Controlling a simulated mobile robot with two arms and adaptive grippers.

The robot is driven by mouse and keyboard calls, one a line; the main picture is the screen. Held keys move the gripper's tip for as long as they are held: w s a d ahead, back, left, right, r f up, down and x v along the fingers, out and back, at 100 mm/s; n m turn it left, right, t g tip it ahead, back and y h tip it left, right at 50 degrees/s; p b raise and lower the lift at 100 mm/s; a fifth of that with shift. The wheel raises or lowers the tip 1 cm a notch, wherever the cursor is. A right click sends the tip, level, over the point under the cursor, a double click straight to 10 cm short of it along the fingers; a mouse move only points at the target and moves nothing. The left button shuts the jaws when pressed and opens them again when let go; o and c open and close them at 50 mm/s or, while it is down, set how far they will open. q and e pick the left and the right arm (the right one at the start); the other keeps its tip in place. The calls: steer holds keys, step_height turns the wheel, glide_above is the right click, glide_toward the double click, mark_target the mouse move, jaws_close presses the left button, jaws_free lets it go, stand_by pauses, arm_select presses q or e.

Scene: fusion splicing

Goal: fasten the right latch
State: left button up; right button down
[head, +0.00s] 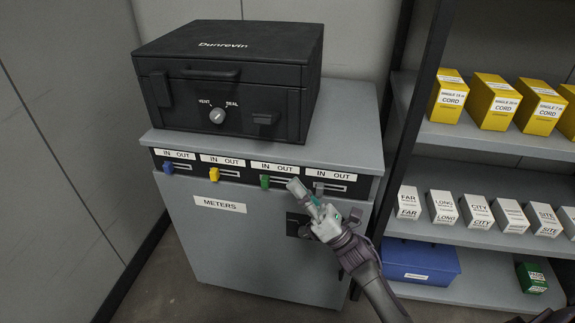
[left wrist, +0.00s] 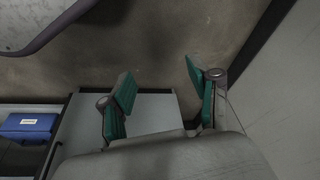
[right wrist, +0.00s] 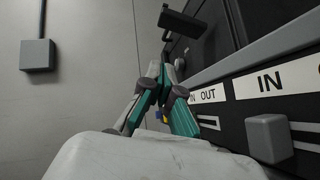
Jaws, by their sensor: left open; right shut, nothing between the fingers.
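The black case (head: 215,60) sits closed on the grey cabinet. Its right latch (head: 264,118) sticks out from the front, below the lid seam; a dark projecting piece in the right wrist view (right wrist: 181,21) looks like the same latch. The left latch (head: 161,89) lies upright against the front across the seam. My right gripper (head: 295,187) is shut and empty, below and right of the right latch, in front of the cabinet's slider strip and apart from the latch. It also shows in the right wrist view (right wrist: 166,80). My left gripper (left wrist: 158,80) is open and empty, away from the case.
A round knob (head: 217,116) lies between the latches. Blue (head: 168,167), yellow (head: 214,174), green (head: 265,181) and grey (right wrist: 269,138) slider knobs line the cabinet front. A shelf of boxes (head: 490,130) stands right, with a blue bin (head: 421,262) below.

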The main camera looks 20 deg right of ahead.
mark_target(267, 118)
arm_select(q)
step_height(267, 118, down, 7)
steer(key=p, duration=0.2)
steer(key=shift+s, duration=0.4)
arm_select(e)
steer(key=d+r+x, duration=0.1)
steer(key=d+x, duration=0.1)
steer(key=x, duration=1)
steer(key=shift+s+r, duration=0.2)
steer(key=shift+r, duration=0.3)
steer(key=shift+w, duration=0.1)
